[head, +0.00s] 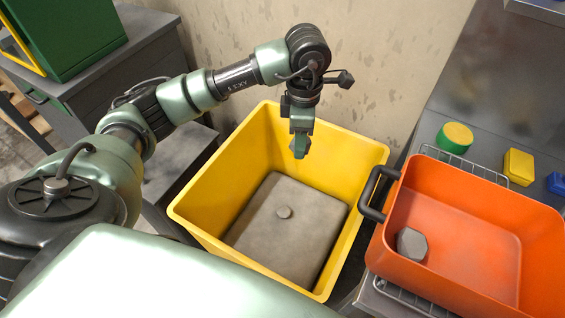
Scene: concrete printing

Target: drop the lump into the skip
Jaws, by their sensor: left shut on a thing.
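The skip (191,201) is a deep yellow bin below the middle of the head view, with a flat grey mass on its floor. A grey hexagonal piece (411,244) lies in the orange tray. My right gripper is out of view.
The orange tray (480,185) with a dark handle stands on a wire rack right of the skip. Behind it on the grey bench are a green-yellow round block (454,138), a yellow block (518,167) and a blue one (557,183). A wall rises behind the skip.

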